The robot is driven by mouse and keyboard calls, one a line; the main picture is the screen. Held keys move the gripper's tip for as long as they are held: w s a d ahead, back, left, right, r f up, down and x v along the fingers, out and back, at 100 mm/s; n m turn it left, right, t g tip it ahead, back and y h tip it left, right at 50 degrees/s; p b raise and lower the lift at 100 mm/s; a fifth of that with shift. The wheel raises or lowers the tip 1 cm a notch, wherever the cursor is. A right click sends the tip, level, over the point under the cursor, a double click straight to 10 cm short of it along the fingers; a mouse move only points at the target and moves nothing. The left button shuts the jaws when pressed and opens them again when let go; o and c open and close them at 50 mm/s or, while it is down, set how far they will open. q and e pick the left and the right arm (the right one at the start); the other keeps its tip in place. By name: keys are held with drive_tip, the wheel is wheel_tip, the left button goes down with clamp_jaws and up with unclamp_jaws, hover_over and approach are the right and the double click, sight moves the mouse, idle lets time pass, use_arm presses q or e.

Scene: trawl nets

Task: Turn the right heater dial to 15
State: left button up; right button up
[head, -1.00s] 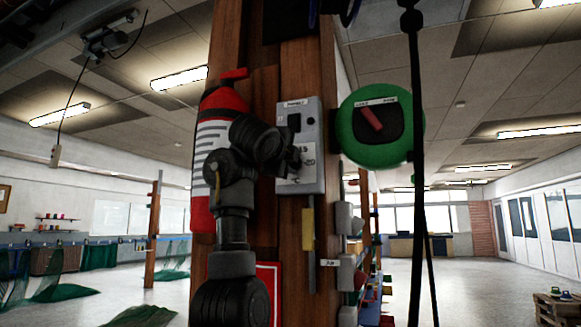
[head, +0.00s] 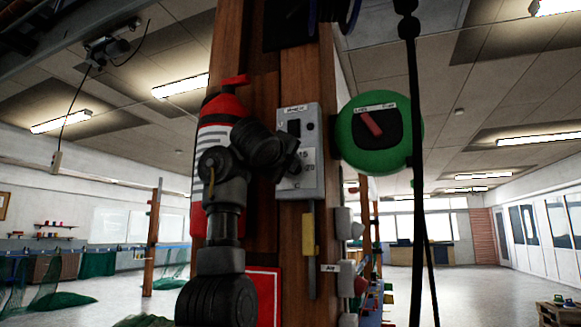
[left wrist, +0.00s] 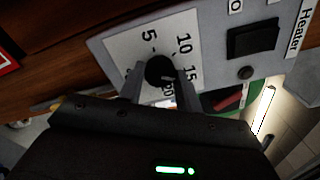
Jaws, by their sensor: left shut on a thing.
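The heater panel is a grey box (head: 313,150) on the wooden post, with a switch at its top. In the left wrist view the panel (left wrist: 108,47) bears the word Heater and a white scale plate marked 5, 10, 15 and 20. A round black dial (left wrist: 160,70) sits beside these numbers. My left gripper (left wrist: 161,82) has one finger on each side of the dial and is shut on it. In the head view the left gripper (head: 292,168) covers the dial. I cannot make out where the dial points. My right gripper is not in view.
A red fire extinguisher (head: 206,140) hangs on the post just left of the panel, behind my left arm. A round green device with a red lever (head: 372,153) is right of the panel. A black cable (head: 418,200) hangs in front of it.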

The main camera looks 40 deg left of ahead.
use_arm(q)
drive_tip(key=shift+w+f, duration=0.1)
drive_tip(key=shift+f, duration=0.05)
drive_tip(key=o, duration=1)
drive_tip(key=b+v, duration=0.7)
drive_tip(key=v, duration=0.4)
